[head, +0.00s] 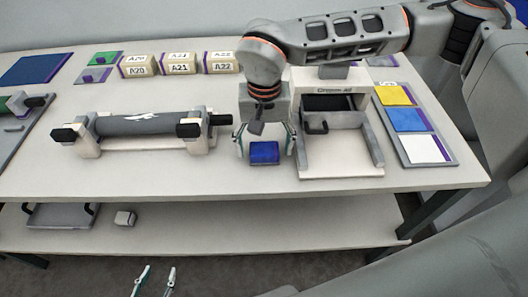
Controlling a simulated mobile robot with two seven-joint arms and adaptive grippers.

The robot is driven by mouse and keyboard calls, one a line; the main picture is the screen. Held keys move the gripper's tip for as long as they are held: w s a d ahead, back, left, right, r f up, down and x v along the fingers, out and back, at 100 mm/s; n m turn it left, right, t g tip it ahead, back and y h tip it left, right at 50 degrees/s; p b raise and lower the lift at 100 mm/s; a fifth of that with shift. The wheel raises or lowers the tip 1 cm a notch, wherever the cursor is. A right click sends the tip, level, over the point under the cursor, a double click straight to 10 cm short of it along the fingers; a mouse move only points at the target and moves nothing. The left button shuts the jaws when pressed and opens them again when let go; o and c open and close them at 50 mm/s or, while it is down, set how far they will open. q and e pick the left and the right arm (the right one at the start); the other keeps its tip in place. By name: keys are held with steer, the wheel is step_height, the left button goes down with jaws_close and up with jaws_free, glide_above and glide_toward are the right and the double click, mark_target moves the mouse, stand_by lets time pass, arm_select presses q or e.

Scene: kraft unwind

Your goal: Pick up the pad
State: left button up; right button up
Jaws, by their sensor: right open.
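A small blue pad (264,154) lies on the white tabletop, left of the white machine. My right gripper (265,147) points down over it, with one finger to the left of the pad and one to the right. The fingers are apart, and I cannot tell whether either touches the pad. The pad's far edge is close under the gripper. My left gripper (155,282) is low at the bottom edge, in front of the table, with its fingertips apart and nothing between them.
The white machine (309,171) stands close on the pad's right. A grey roller on a stand (150,126) is to the left. Labelled blocks (180,68) sit behind. A tray (413,160) holds yellow, blue and white squares. The tabletop in front of the pad is clear.

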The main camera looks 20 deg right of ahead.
mark_target(264, 148)
steer(key=shift+f, duration=0.35)
steer(key=shift+c, duration=0.5)
steer(key=c, duration=1.2)
steer(key=shift+c, duration=0.2)
step_height(264, 148, up, 20)
steer(key=p, duration=0.2)
steer(key=shift+o, duration=0.9)
